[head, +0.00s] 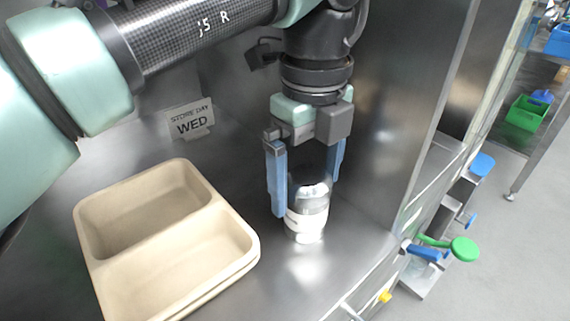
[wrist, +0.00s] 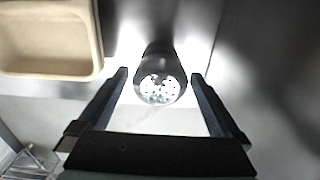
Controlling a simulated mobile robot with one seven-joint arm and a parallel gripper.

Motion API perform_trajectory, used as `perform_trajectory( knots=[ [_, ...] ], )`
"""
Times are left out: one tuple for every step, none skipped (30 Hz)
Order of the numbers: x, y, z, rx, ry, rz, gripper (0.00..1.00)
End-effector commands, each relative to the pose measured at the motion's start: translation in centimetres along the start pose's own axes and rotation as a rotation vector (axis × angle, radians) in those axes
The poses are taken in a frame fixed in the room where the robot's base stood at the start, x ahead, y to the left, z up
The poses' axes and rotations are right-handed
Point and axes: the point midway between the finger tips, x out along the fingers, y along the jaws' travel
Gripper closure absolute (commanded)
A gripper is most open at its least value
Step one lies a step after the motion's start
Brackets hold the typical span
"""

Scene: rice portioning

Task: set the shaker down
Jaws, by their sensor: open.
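The shaker (head: 307,212) is a metal cylinder with a white band, standing upright on the steel counter. In the wrist view its perforated top (wrist: 160,88) shows between and a little beyond the fingers. My gripper (head: 308,192) is open, with one blue finger on either side of the shaker. In the wrist view both fingers (wrist: 163,75) stand apart from the shaker with gaps on each side. The shaker's base appears to rest on the counter.
A beige two-compartment tray (head: 222,215) stands left of the shaker, and looks empty. A "STORE DAY WED" sign (head: 190,120) is behind it. A steel wall rises close behind and right of the gripper. The counter's front edge has coloured handles (head: 463,248) beyond it.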

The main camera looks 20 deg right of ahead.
Motion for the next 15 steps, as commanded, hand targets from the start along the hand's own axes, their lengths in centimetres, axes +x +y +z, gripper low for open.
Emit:
perform_trajectory(
  knots=[
    [-1.6, -0.1, 0.0, 0.000, 0.000, -0.003, 0.00],
    [-2.3, -0.1, 0.0, 0.001, 0.000, -0.004, 0.00],
    [-3.2, -0.1, 0.0, 0.001, 0.001, -0.002, 0.00],
    [-3.8, -0.1, 0.0, 0.001, 0.001, -0.004, 0.00],
    [-4.5, -0.1, 0.0, 0.001, 0.000, -0.002, 0.00],
    [-5.3, -0.1, 0.0, 0.001, 0.000, -0.003, 0.00],
    [-5.8, -0.1, 0.0, 0.000, 0.000, -0.002, 0.00],
    [-6.3, -0.1, 0.0, 0.000, 0.000, -0.003, 0.00],
    [-7.0, -0.1, 0.0, 0.001, 0.000, -0.001, 0.00],
    [-7.4, -0.1, 0.0, 0.001, 0.000, -0.001, 0.00],
    [-7.7, -0.1, 0.0, 0.000, 0.000, -0.001, 0.00],
    [-8.1, -0.1, 0.0, 0.000, 0.000, 0.000, 0.00],
    [-8.4, -0.1, 0.0, 0.000, 0.000, 0.000, 0.00],
    [-8.6, -0.1, 0.0, 0.000, 0.000, 0.000, 0.00],
    [-8.8, 0.0, 0.0, 0.000, 0.000, 0.000, 0.00]
  ],
)
